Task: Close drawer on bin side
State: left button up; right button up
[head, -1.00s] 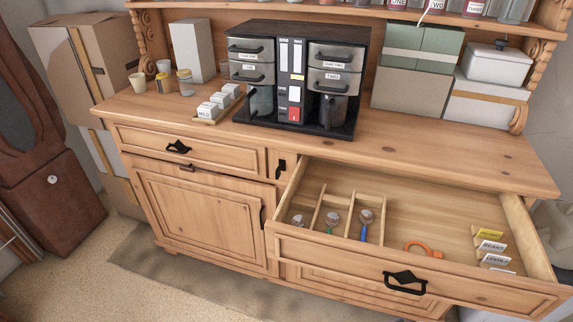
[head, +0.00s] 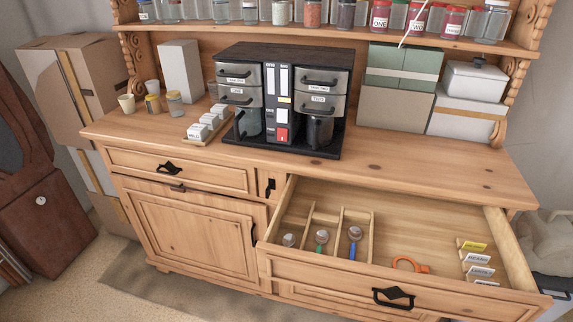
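The right-hand drawer (head: 330,278) of the wooden dresser is pulled far open, with a black handle (head: 393,297) on its front. Inside are wooden dividers with several scoops (head: 354,234), an orange ring-like item (head: 405,263) and several labelled cards (head: 477,259). The left-hand drawer (head: 215,171) is shut. A pale grey, bag-like object with a dark lower part (head: 549,242) stands at the right edge beside the open drawer; it is cut off, and I cannot tell if it is the bin. Neither of my grippers shows.
A black coffee machine (head: 284,103) and a tray of small white boxes (head: 206,126) stand on the dresser top. Jars (head: 345,14) line the shelf above. Cardboard boxes (head: 70,85) stand at the left.

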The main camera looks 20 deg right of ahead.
aim_at(432, 232)
jog(key=z, duration=1.45)
